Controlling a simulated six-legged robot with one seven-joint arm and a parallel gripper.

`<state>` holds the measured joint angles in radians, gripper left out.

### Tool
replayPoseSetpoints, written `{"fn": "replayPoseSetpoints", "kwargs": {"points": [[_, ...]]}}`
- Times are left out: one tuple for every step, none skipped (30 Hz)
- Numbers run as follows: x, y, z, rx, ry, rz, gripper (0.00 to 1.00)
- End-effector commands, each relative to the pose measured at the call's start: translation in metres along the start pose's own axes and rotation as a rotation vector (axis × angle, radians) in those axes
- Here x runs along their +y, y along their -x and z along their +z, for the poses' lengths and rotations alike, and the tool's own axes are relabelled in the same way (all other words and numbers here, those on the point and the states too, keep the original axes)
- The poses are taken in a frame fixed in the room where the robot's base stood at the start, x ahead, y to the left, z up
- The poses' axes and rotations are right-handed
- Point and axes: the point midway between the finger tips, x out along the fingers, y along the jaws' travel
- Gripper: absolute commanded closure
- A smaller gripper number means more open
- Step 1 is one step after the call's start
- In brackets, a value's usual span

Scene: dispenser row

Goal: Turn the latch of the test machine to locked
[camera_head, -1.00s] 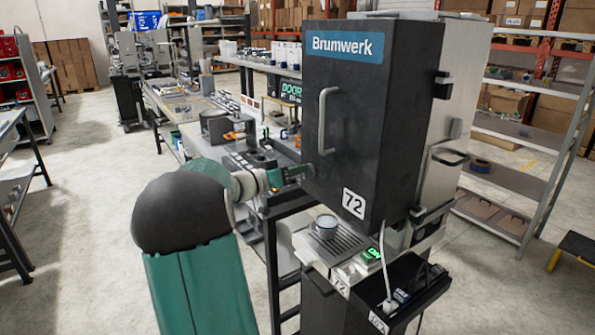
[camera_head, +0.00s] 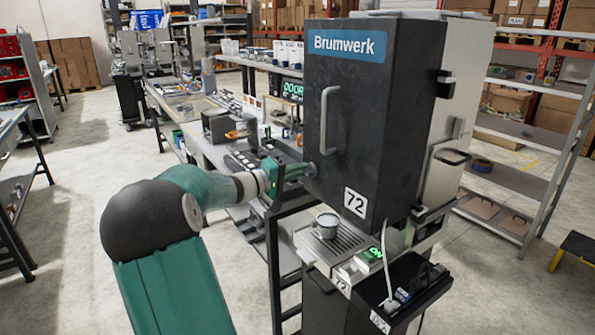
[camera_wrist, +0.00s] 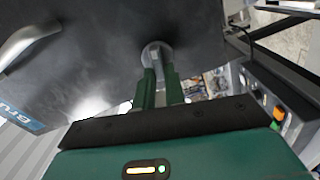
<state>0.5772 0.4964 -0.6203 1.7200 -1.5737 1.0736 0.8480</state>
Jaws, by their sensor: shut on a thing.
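The test machine (camera_head: 375,130) is a tall dark cabinet with a "Brumwerk" label and the number 72 on its front. Its latch (camera_wrist: 157,50) has a round grey base on the dark front, with a narrow lever between my fingers in the wrist view. In the head view, the latch (camera_head: 311,170) is small at the front's lower left edge, and its angle cannot be read. My gripper (camera_wrist: 159,80) is shut on the lever. In the head view, my gripper (camera_head: 298,172) reaches the latch from the left.
A grey door handle (camera_head: 325,120) stands out above the latch. A small cup (camera_head: 327,226) sits on the grate below the front. A cluttered workbench (camera_head: 215,150) is behind my arm. Open floor (camera_head: 80,200) lies at the left.

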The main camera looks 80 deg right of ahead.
Motion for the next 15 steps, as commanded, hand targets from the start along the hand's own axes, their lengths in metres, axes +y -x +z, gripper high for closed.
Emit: {"fn": "replayPoseSetpoints", "kwargs": {"points": [[-0.0008,0.0007,-0.0008,0.002,0.034,0.000,1.00],[-0.0011,0.0007,-0.0008,0.002,0.055,0.000,1.00],[-0.0015,0.0008,-0.0008,0.002,0.081,0.000,1.00],[-0.0017,0.0008,-0.0008,0.002,0.099,0.000,1.00],[-0.0018,0.0008,-0.0007,0.002,0.117,0.000,1.00],[-0.0020,0.0007,-0.0006,0.002,0.137,0.000,1.00],[-0.0021,0.0008,-0.0006,0.002,0.151,-0.001,1.00],[-0.0023,0.0008,-0.0005,0.002,0.164,-0.001,1.00],[-0.0024,0.0007,-0.0005,0.002,0.180,-0.001,1.00],[-0.0025,0.0007,-0.0004,0.002,0.190,-0.001,1.00],[-0.0026,0.0006,-0.0004,0.001,0.199,-0.001,1.00],[-0.0027,0.0005,-0.0002,0.001,0.210,-0.001,1.00],[-0.0027,0.0005,-0.0002,0.001,0.216,-0.001,1.00],[-0.0027,0.0004,-0.0001,0.001,0.221,0.000,1.00],[-0.0028,0.0003,0.0000,0.001,0.228,0.000,1.00]]}}
